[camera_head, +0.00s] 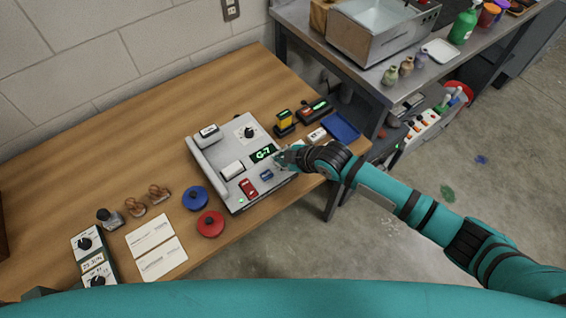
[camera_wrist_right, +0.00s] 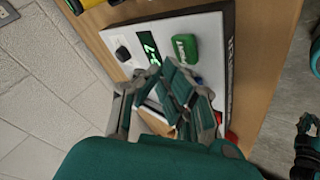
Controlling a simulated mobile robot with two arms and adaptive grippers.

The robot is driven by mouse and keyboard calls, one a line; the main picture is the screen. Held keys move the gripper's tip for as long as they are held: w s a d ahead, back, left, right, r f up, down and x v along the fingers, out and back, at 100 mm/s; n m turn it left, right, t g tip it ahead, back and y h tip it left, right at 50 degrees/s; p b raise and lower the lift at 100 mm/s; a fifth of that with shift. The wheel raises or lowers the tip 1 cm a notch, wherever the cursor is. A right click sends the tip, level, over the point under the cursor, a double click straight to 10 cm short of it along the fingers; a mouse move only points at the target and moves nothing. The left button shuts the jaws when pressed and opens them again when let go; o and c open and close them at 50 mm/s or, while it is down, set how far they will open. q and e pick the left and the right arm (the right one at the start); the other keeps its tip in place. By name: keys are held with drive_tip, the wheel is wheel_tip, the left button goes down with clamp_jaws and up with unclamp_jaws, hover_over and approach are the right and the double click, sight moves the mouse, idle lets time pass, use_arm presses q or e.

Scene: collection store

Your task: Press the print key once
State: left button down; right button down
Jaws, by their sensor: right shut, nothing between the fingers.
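A grey label machine (camera_head: 215,150) sits on the wooden table, with a lit display (camera_head: 263,153) reading "G-7". A red key (camera_head: 248,188) and a small blue key (camera_head: 266,175) are on its top. In the right wrist view a green key (camera_wrist_right: 186,48) with white lettering shows beside the display (camera_wrist_right: 152,48); I cannot read the lettering surely. In the head view my right gripper (camera_head: 280,158) hides that key. The gripper is shut and empty, low over the machine's right side, and its fingers (camera_wrist_right: 172,75) point toward the green key. I cannot tell whether they touch it.
A blue pad (camera_head: 196,198) and a red pad (camera_head: 210,224) lie in front of the machine. Stamps (camera_head: 135,207) and cards (camera_head: 150,236) are at left.

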drive_tip(key=shift+f, duration=0.1)
drive_tip(key=shift+f, duration=0.3)
